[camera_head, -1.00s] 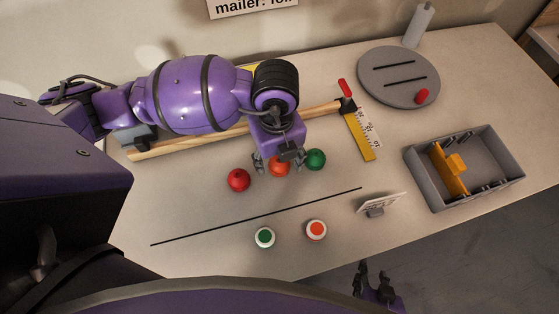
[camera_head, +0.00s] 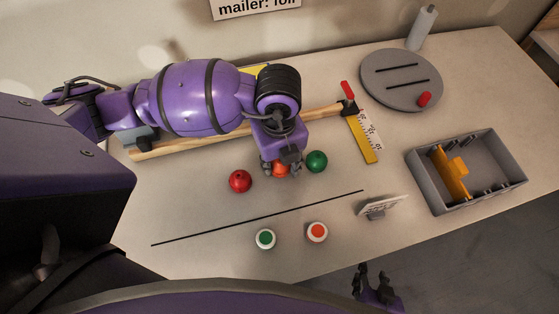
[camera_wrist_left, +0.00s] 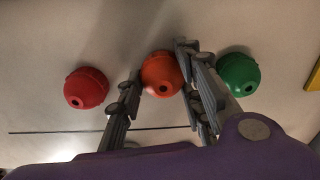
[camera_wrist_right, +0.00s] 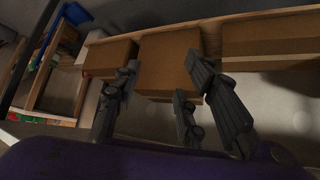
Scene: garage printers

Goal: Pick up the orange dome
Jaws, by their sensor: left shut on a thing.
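The orange dome (camera_head: 281,170) stands on the table between the red dome (camera_head: 240,181) and the green dome (camera_head: 316,161). My left gripper (camera_head: 280,171) is shut on the orange dome, a finger on each side. In the left wrist view the orange dome (camera_wrist_left: 161,74) shows between the fingers, with the red dome (camera_wrist_left: 86,88) to the left and the green dome (camera_wrist_left: 238,74) to the right. I cannot tell any gap between the orange dome and the table. My right gripper (camera_head: 376,280) is empty, off the table's front edge; its fingers stand apart in the right wrist view (camera_wrist_right: 170,95).
A black line (camera_head: 258,217) runs in front of the domes. Two white round buttons, green-topped (camera_head: 265,239) and orange-topped (camera_head: 317,232), and a small card stand (camera_head: 380,207) are nearer. A grey box (camera_head: 510,181) and a grey disc (camera_head: 390,93) lie right. A wooden bar (camera_head: 190,142) lies behind.

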